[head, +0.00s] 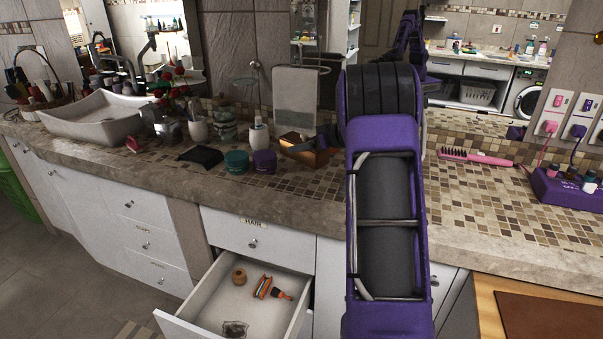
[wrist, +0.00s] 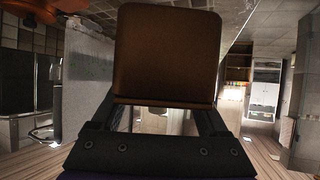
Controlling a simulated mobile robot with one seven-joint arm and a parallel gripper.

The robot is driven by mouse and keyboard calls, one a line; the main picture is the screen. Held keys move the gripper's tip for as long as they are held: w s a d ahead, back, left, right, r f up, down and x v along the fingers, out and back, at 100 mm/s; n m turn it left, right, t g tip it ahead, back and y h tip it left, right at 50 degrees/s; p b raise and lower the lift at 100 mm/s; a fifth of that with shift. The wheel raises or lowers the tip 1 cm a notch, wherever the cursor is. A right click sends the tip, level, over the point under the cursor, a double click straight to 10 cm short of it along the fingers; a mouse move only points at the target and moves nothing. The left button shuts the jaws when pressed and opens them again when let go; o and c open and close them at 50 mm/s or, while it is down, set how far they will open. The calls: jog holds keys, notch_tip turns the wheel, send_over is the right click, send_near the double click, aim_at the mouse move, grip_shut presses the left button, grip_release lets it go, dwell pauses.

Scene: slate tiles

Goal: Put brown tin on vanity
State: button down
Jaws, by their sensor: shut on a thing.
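The brown tin (wrist: 168,55) fills the upper middle of the wrist view, between the two dark fingers of my gripper (wrist: 163,112). My gripper is shut on it. In the head view the tin (head: 318,158) shows coppery brown at the back of the vanity (head: 290,208), just left of my purple arm. My gripper (head: 306,146) is partly hidden there by the arm. The tin is at or just above the counter top; I cannot tell whether it touches.
A teal jar (head: 236,161), a purple jar (head: 264,162) and a black dish (head: 201,156) stand left of the tin. A grey towel (head: 296,102) hangs behind. A drawer (head: 255,297) stands open below. A pink brush (head: 475,156) lies right of my arm.

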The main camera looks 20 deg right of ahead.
jog(key=shift+w+f, duration=0.1)
jog(key=shift+w, duration=0.05)
notch_tip(320, 180, down, 10)
jog(key=shift+r+b, duration=0.25)
jog(key=shift+b, duration=1)
jog(key=shift+f, duration=0.1)
grip_release()
jog(key=shift+f, duration=0.15)
jog(key=shift+r, duration=0.25)
jog(key=p+v, duration=0.1)
jog(key=v, duration=1.1)
jog(key=shift+f, duration=0.1)
